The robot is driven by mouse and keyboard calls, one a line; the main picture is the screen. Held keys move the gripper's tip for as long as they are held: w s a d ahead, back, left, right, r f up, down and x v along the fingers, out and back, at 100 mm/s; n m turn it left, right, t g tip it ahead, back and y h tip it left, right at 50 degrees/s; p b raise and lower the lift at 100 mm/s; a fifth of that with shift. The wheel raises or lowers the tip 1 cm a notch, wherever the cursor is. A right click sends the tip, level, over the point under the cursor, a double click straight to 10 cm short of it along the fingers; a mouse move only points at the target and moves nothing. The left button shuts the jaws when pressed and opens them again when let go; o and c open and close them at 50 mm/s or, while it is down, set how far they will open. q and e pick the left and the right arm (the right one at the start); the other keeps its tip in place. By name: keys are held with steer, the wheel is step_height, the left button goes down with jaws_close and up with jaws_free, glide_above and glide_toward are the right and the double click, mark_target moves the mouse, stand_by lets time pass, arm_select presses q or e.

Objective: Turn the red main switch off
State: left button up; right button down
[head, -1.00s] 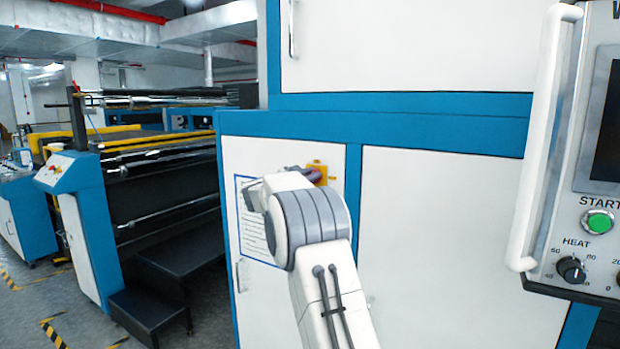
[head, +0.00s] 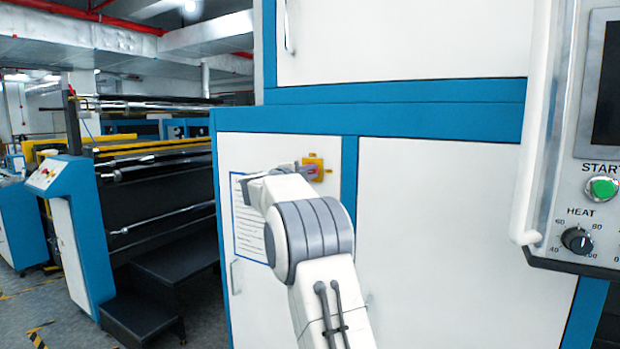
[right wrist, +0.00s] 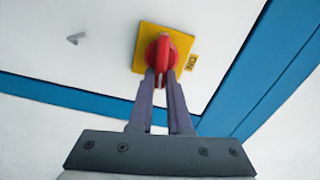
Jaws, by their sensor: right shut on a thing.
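The red main switch (right wrist: 163,55) is a round knob with a raised grip on a square yellow plate (right wrist: 144,42). An ON label (right wrist: 190,62) sits beside the plate in the right wrist view. My right gripper (right wrist: 163,75) is shut on the switch's red grip, with one dark finger on each side. In the head view the yellow plate (head: 313,161) is on the white cabinet door, and my right gripper (head: 308,171) meets it from the left. My wrist and arm hide part of the door there. My left gripper is not in view.
A control panel with a white handle (head: 540,130), a green start button (head: 602,188) and a heat dial (head: 577,239) stands close at the right. A paper notice (head: 247,225) is on the door. A roller machine (head: 150,190) stands at the left.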

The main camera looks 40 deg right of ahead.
steer(key=shift+f+m+b, duration=0.25)
steer(key=shift+m+b, duration=0.25)
steer(key=shift+m, duration=0.5)
steer(key=c, duration=0.9)
jaws_free()
steer(key=shift+w, duration=0.1)
steer(key=shift+o, duration=0.2)
steer(key=b+v, duration=0.3)
steer(key=v, duration=0.7)
steer(key=shift+a, duration=0.2)
